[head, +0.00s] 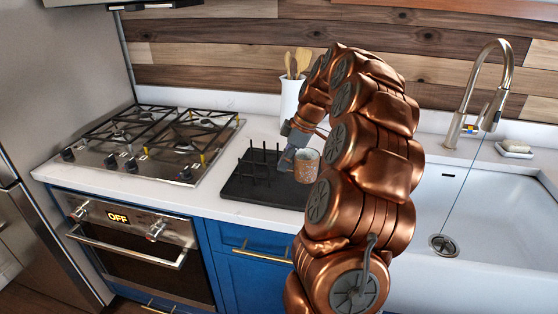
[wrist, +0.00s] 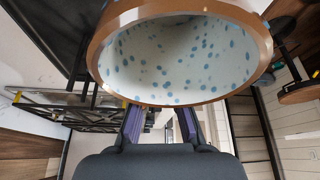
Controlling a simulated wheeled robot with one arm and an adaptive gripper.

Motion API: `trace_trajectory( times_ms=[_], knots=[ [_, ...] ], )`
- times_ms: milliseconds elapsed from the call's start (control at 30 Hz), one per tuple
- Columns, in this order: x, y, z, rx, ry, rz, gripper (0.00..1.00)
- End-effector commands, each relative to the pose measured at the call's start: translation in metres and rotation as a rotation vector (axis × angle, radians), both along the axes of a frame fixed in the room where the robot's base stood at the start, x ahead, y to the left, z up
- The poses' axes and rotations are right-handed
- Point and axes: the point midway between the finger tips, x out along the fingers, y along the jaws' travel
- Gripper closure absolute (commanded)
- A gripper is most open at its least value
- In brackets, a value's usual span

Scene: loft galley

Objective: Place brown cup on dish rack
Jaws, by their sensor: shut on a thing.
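The brown cup (head: 307,167) is over the right part of the black dish rack (head: 240,188) in the head view. In the wrist view the cup (wrist: 180,60) shows its brown rim and pale inside with blue spots, filling the top. My gripper (head: 287,159) is at the cup's left side, shut on it; its fingers also show in the wrist view (wrist: 163,122), below the rim. The rack is a flat tray with several upright pegs on its left and middle. Whether the cup's base touches the tray cannot be told. My arm hides the counter to the right.
A gas stove (head: 150,140) is left of the rack, above an oven (head: 130,245). A white crock (head: 291,97) with wooden utensils stands behind the rack. A white sink (head: 480,200) with a tall faucet (head: 485,90) and a soap dish (head: 515,150) is on the right.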

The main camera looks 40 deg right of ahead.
Motion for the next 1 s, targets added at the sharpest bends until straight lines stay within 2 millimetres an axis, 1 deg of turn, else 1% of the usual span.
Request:
trace_trajectory(
  times_ms=[33,200,400,867,1000],
  knots=[
    [0.006,-0.003,0.000,0.000,0.003,0.000,1.00],
    [0.025,-0.012,-0.002,0.001,0.002,0.001,1.00],
    [0.041,-0.019,-0.005,0.003,0.004,0.002,1.00],
    [0.053,-0.026,-0.006,0.000,0.002,0.002,1.00],
    [0.052,-0.025,-0.015,0.002,0.003,0.001,1.00]
  ],
)
